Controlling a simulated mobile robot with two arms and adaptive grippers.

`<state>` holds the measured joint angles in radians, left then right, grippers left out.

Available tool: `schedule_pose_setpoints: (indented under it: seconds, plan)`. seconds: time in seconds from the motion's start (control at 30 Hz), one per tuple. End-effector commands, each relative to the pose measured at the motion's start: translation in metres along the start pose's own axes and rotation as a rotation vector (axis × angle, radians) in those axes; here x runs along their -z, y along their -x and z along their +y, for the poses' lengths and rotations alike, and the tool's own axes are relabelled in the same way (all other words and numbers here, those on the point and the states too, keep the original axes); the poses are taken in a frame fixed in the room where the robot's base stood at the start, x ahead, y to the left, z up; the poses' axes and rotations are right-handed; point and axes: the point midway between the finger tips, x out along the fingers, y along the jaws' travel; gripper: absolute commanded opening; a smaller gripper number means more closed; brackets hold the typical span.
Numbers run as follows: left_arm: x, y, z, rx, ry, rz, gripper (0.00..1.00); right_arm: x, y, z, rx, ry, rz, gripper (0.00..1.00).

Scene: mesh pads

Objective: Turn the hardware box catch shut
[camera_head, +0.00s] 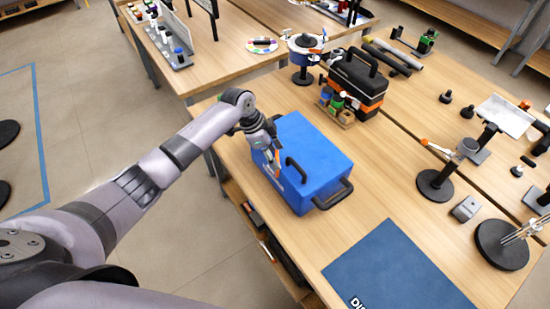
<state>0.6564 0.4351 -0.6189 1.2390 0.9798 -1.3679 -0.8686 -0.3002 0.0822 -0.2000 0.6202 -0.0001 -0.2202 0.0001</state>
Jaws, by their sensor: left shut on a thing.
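The blue hardware box (315,150) stands on the wooden table with its lid down. It has a black handle on top and another black handle at its right end. My left gripper (275,163) is at the box's near left side, shut on a small orange piece that looks like the catch (278,160). The fingers and wrist hide much of the catch, so its exact turn angle cannot be told. My right gripper is not in view.
A black and orange toolbox (358,80) and small jars (338,103) stand behind the blue box. A dark blue mat (395,270) lies at the front right. Black round stands (435,185) are further right. Table between the box and stands is clear.

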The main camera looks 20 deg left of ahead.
Motion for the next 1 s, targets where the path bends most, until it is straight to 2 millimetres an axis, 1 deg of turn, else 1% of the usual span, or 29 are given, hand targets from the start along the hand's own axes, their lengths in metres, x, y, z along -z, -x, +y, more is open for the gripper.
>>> schedule_pose_setpoints:
  seconds: [0.03, 0.6, 0.8, 1.0]
  plan:
    - [-0.002, -0.004, -0.003, -0.014, -0.038, 0.001, 0.23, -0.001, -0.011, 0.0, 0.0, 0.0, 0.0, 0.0]
    - [-0.004, -0.004, -0.009, -0.225, -0.536, 0.0, 0.23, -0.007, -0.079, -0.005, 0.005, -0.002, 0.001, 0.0]
    - [-0.003, -0.003, -0.011, -0.292, -0.694, 0.001, 0.23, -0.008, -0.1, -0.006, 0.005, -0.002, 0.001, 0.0]
    - [-0.003, -0.001, -0.012, -0.346, -0.818, 0.0, 0.23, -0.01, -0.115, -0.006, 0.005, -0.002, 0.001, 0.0]
